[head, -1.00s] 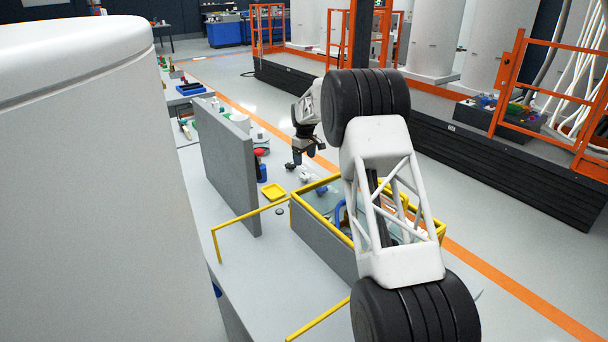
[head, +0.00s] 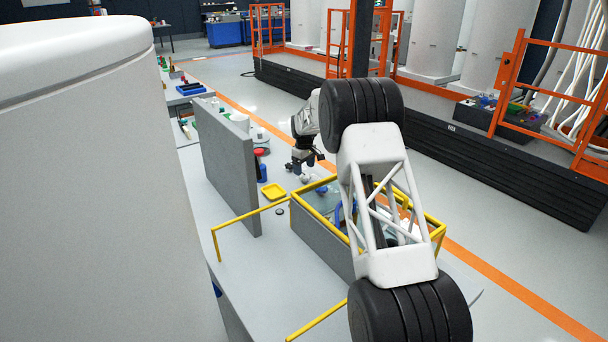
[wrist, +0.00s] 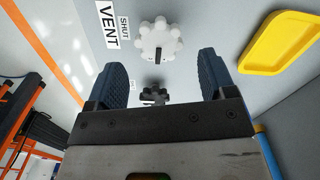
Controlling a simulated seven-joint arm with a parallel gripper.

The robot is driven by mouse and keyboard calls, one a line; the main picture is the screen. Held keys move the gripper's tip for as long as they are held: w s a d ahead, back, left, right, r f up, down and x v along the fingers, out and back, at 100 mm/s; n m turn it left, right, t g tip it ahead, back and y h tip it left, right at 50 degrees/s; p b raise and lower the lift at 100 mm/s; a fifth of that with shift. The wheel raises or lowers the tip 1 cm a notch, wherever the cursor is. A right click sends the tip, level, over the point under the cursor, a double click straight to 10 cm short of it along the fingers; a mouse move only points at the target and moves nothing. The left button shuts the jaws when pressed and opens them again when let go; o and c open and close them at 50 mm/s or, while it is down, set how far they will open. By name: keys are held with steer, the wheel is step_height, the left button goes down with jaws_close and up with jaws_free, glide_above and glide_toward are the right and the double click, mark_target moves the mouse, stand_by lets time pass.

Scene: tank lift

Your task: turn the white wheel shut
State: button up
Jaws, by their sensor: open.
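The white wheel (wrist: 160,40) shows in the wrist view as a scalloped knob with a dark bar mark at its middle. It stands on the grey surface beside a label (wrist: 112,25) reading VENT and SHUT. My gripper (wrist: 158,75) is open and empty, its two blue-grey fingers spread to either side below the wheel in the picture, apart from it. In the head view my gripper (head: 305,165) is low over the bench, close to the wheel (head: 304,178), which is small and partly hidden there.
A yellow tray (head: 274,191) lies to the left of the wheel in the head view. A yellow-railed grey tank (head: 325,240) stands in front. A grey upright panel (head: 228,165) and a red-topped blue item (head: 261,165) stand to the left.

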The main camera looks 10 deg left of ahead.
mark_target(306, 174)
steer(key=shift+f, duration=1.7)
steer(key=c, duration=0.9)
steer(key=shift+m, duration=0.3)
steer(key=m, duration=0.3)
steer(key=shift+w+m, duration=0.1)
steer(key=shift+m, duration=0.3)
steer(key=m, duration=0.4)
steer(key=shift+d+m, duration=0.15)
steer(key=shift+m, duration=0.15)
steer(key=m, duration=0.4)
steer(key=shift+d+m, duration=0.1)
steer(key=shift+m, duration=0.2)
steer(key=shift+d+m, duration=0.1)
steer(key=shift+m, duration=2.1)
